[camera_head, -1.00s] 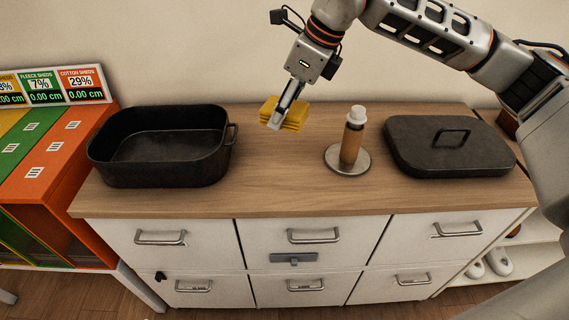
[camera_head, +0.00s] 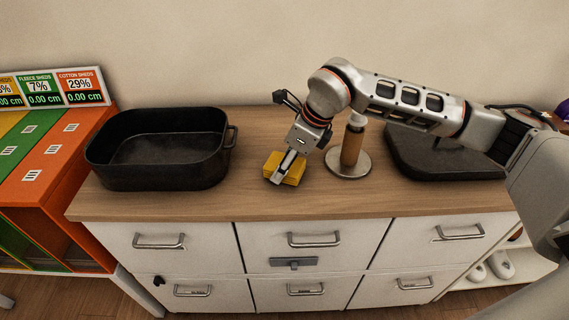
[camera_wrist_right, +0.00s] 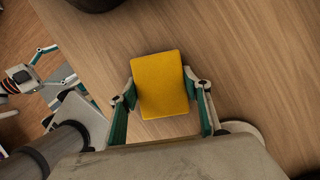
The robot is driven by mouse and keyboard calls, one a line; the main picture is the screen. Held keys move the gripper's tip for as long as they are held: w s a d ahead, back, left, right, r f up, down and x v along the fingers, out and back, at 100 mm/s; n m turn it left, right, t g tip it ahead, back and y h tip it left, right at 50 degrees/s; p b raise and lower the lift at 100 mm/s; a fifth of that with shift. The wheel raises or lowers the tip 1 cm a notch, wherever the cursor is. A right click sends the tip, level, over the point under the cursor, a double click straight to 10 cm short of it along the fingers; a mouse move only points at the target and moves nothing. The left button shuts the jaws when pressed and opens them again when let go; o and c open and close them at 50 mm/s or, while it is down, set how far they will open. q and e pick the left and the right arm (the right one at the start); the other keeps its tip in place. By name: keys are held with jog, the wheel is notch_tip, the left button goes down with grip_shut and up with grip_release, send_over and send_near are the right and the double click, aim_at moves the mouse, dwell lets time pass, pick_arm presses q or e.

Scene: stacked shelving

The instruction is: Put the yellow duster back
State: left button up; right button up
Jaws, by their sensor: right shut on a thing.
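The yellow duster (camera_head: 290,163) is a folded yellow block low at the wooden counter top, between the black pot and the brown-handled stand. My right gripper (camera_head: 284,174) is shut on it from above. In the right wrist view the duster (camera_wrist_right: 161,85) sits between the two green-padded fingers of my right gripper (camera_wrist_right: 162,104). I cannot tell whether its underside touches the wood. My left gripper is not in the head view. In the right wrist view, a gripper-like part (camera_wrist_right: 22,76) shows at the far left, too small to judge.
A black pot (camera_head: 165,180) stands left on the counter (camera_head: 240,196). A stand with a brown handle (camera_head: 352,148) is close to the right of my gripper. A dark lid (camera_head: 410,165) lies at the right, partly behind my arm. Drawers are below the counter.

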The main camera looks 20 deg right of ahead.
jog(key=shift+f, duration=0.15)
jog(key=o, duration=1)
jog(key=shift+d+r, duration=0.1)
jog(key=shift+r, duration=0.3)
jog(key=v, duration=1.1)
jog(key=shift+s+r, duration=0.15)
jog(key=shift+r, duration=0.1)
